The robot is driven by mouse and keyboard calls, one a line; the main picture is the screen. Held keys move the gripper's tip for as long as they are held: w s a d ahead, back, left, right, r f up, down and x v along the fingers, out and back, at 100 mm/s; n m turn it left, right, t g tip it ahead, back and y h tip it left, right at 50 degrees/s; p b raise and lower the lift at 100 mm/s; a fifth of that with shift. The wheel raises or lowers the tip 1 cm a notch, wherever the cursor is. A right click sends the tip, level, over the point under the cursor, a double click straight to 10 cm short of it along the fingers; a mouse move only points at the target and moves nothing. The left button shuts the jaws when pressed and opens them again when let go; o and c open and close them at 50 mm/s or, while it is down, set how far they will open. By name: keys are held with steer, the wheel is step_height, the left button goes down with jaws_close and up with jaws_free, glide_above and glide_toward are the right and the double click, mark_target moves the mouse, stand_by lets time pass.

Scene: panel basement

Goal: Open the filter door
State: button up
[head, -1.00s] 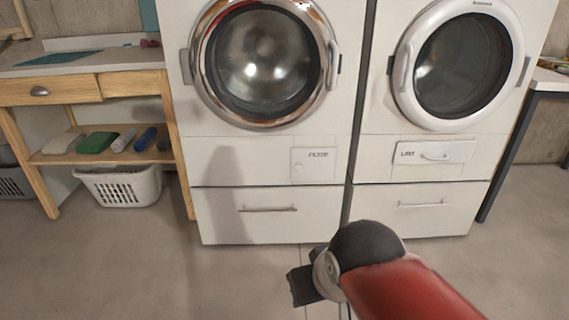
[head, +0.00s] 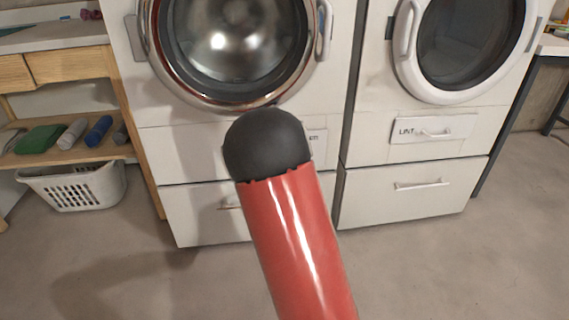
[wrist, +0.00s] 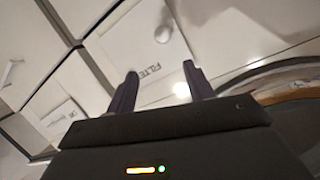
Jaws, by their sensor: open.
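The filter door (head: 318,143) is a small white flap, low on the front of the left washing machine. In the head view my arm covers most of it and only its right edge shows. In the wrist view the filter door (wrist: 125,50) looks shut, with a FILTER label and a small pale knob (wrist: 164,33). My gripper (wrist: 160,72) is open and empty, its two dark fingers pointing at the machine front near the labelled edge of the door. The knob lies beyond the fingertips. The head view hides my gripper behind the arm.
The left machine's round chrome-rimmed door (head: 235,98) is above the filter door. A drawer handle (head: 230,203) sticks out below. The right machine has a LINT panel (head: 433,130). A white basket (head: 75,188) and wooden bench (head: 142,170) stand at left. The floor in front is clear.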

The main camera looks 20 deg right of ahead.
steer(key=w+d+f+n+t, duration=0.2)
steer(key=w+d+f+t, duration=0.1)
steer(key=w, duration=0.8)
step_height(320, 180, down, 2)
steer(key=shift+d+f+t+y+b, duration=0.1)
steer(key=shift+d+t+y+b, duration=0.05)
steer(key=shift+t+y+b, duration=0.3)
jaws_close()
